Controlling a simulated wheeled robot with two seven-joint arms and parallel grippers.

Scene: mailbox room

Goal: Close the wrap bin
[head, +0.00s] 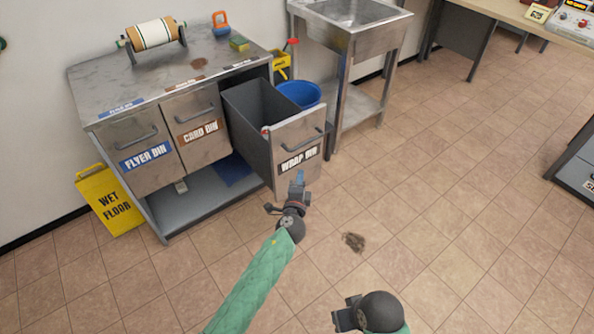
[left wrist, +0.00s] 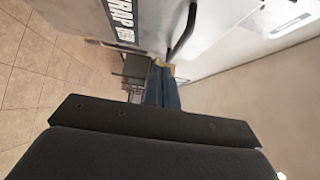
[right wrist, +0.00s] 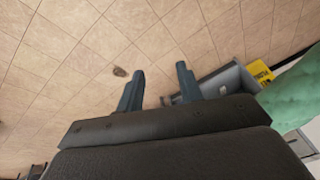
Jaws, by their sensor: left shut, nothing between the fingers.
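The wrap bin (head: 300,145) is a grey metal drawer pulled out from the steel cabinet, with its dark inside showing. Its front has a handle and a black "WRAP BIN" label. In the left wrist view the bin's front (left wrist: 150,22) and dark handle fill the top. My left gripper (head: 299,177) is shut and empty, in front of the bin face just below the label. I cannot tell whether it touches. In the left wrist view its fingers (left wrist: 162,80) are together. My right gripper (right wrist: 160,75) is open and empty, low over the floor at the bottom of the head view.
The flyer bin (head: 145,150) and card bin (head: 198,125) are shut beside it. A blue bucket (head: 299,94) and steel sink (head: 350,20) stand to the right. A yellow wet floor sign (head: 108,200) stands left. A dark stain (head: 353,242) marks the otherwise clear tiles.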

